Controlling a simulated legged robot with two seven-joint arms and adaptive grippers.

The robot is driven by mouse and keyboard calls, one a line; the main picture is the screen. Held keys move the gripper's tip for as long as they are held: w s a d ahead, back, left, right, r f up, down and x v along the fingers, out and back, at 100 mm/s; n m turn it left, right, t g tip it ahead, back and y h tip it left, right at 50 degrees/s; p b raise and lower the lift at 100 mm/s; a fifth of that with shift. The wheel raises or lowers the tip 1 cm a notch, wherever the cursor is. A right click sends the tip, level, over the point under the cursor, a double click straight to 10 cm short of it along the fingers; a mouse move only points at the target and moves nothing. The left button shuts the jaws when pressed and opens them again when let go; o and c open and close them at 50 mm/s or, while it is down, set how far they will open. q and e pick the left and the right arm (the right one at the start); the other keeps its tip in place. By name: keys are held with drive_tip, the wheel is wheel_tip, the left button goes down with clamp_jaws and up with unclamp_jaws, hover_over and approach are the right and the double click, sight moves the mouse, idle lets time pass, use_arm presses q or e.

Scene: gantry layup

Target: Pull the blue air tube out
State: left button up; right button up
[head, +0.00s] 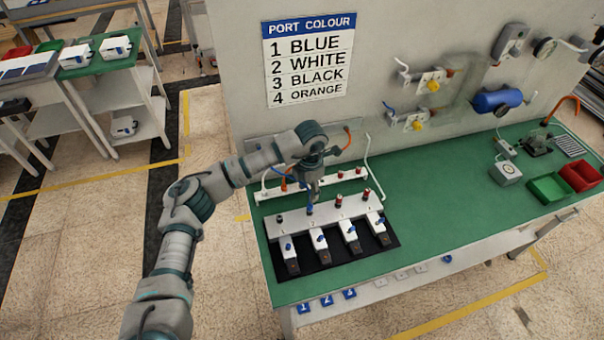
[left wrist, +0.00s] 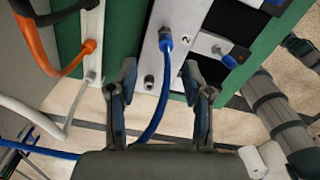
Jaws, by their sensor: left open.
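The blue air tube (left wrist: 160,105) runs from a blue-collared fitting (left wrist: 166,42) on the white port block, beside the label 2. It passes between the fingers of my open left gripper (left wrist: 160,90) in the left wrist view, with gaps on both sides. In the head view my left gripper (head: 314,192) points down just above the blue fitting (head: 310,209), the second from the left on the port block (head: 352,208). A bare port (left wrist: 149,82) is next to it. My right gripper is not in view.
An orange tube (left wrist: 40,50) and a white tube (left wrist: 72,108) are near the left finger. Valves with blue knobs (head: 351,232) stand in front of the block. A wall sign (head: 308,60) lists port colours.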

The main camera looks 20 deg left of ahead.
sight(310, 204)
use_arm(q)
drive_tip(key=f, duration=0.1)
drive_tip(key=d+f, duration=0.1)
drive_tip(key=f, duration=0.1)
drive_tip(key=d+f, duration=0.1)
drive_tip(key=f, duration=0.1)
drive_tip(key=shift+s+d+f, duration=0.1)
drive_tip(key=shift+s+d, duration=0.15)
drive_tip(key=shift+w+a+f, duration=0.1)
drive_tip(key=shift+a+f, duration=0.5)
drive_tip(key=shift+a, duration=0.3)
drive_tip(key=shift+a+f, duration=0.15)
drive_tip(key=shift+a, duration=0.55)
drive_tip(key=shift+d, duration=0.2)
drive_tip(key=c, duration=0.3)
drive_tip(key=shift+d, duration=0.4)
drive_tip(key=c, duration=0.4)
drive_tip(key=shift+d+r, duration=0.2)
drive_tip(key=shift+d, duration=0.4)
clamp_jaws()
drive_tip(key=shift+a, duration=0.45)
drive_tip(key=shift+r+p, duration=0.15)
drive_tip(key=shift+p, duration=0.15)
drive_tip(key=shift+r, duration=0.3)
drive_tip(key=shift+r+p, duration=0.4)
drive_tip(key=shift+r, duration=0.1)
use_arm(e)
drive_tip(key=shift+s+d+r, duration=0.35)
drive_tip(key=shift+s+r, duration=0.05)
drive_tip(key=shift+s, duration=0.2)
